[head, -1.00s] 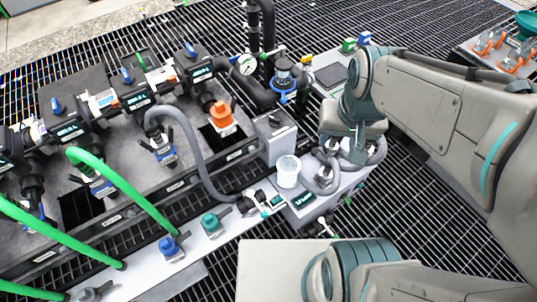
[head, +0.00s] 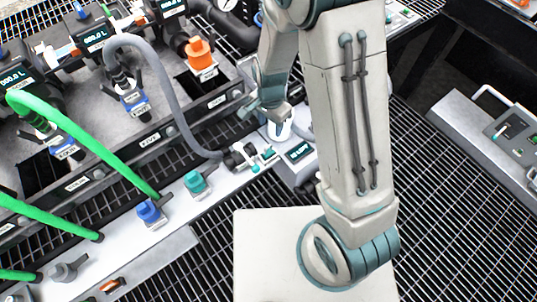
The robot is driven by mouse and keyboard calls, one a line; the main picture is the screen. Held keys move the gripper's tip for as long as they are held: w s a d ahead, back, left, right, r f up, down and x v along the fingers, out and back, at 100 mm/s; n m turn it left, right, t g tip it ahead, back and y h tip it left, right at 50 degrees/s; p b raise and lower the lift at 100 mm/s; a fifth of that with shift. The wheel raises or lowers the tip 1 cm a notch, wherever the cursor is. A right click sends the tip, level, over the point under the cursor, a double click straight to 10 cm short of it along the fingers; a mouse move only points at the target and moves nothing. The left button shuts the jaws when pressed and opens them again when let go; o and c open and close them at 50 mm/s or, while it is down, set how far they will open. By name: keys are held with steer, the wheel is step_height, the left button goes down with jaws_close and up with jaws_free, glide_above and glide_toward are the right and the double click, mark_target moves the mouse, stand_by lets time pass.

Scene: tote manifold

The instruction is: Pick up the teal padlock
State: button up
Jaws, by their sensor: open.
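A small teal block-like piece (head: 195,182) sits on the light ledge in the head view, right of a similar blue piece (head: 148,213). I cannot tell for sure that it is the padlock. Another small teal part (head: 268,154) shows by the black fitting farther right. My gripper (head: 262,110) is open, up and to the right of the teal piece and apart from it.
A white cup (head: 279,130) stands by the grey box with a display (head: 298,153). A grey hose (head: 180,100) and green hoses (head: 85,140) arch over the ledge. An orange cap (head: 200,54) is behind.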

mark_target(271, 146)
step_height(271, 146, down, 13)
steer(key=b, duration=0.2)
steer(key=shift+d+f+b, duration=0.15)
steer(key=shift+f+b, duration=0.05)
steer(key=shift+b, duration=0.15)
steer(key=shift+c, duration=0.2)
steer(key=shift+s, duration=0.1)
jaws_close()
